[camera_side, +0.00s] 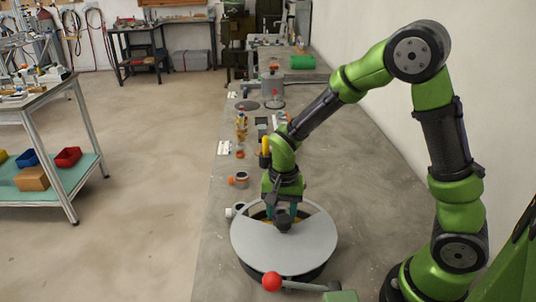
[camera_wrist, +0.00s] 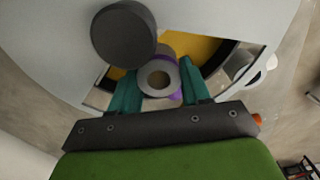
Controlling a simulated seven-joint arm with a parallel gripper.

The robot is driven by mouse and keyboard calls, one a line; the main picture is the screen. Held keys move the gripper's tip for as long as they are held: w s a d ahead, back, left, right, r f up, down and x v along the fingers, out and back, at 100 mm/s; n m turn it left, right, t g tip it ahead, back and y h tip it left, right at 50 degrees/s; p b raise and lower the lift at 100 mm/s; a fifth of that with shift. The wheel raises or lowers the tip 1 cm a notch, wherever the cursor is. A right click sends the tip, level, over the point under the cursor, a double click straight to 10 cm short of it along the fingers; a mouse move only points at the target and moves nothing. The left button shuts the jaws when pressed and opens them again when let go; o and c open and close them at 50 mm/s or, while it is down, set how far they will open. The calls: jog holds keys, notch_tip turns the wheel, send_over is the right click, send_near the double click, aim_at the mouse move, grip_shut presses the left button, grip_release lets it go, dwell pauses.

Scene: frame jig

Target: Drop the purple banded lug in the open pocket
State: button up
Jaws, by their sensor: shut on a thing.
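My gripper (camera_wrist: 160,88) has two teal fingers, shut on the purple banded lug (camera_wrist: 158,77). The lug is a grey ring-ended cylinder with a hole and a purple band low on its side. In the wrist view it overlaps the opening in a round grey cover (camera_wrist: 55,35), where a yellow floor (camera_wrist: 202,48) shows. I take this opening as the open pocket; I cannot tell whether the lug's end is above it or inside. In the side view my gripper (camera_side: 283,207) is at the far edge of the cover (camera_side: 285,252); the lug is hidden there.
A black knob (camera_wrist: 123,34) stands on the cover, close beside the lug in the wrist view. A lever with a red ball (camera_side: 271,281) lies at the cover's near side. Small parts and a grey-orange fitting (camera_side: 240,180) line the bench's left edge. Bare bench (camera_side: 365,225) lies to the right.

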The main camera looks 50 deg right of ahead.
jog(key=o, duration=1.4)
notch_tip(320, 180, up, 9)
dwell(0.5)
dwell(0.7)
jog(key=s+r+n+t+y, duration=0.2)
jog(key=s+r+n+t, duration=0.5)
jog(key=s+r, duration=0.4)
jog(key=shift+s+a+r, duration=0.2)
jog(key=shift+s+a, duration=0.25)
jog(key=shift+s, duration=0.25)
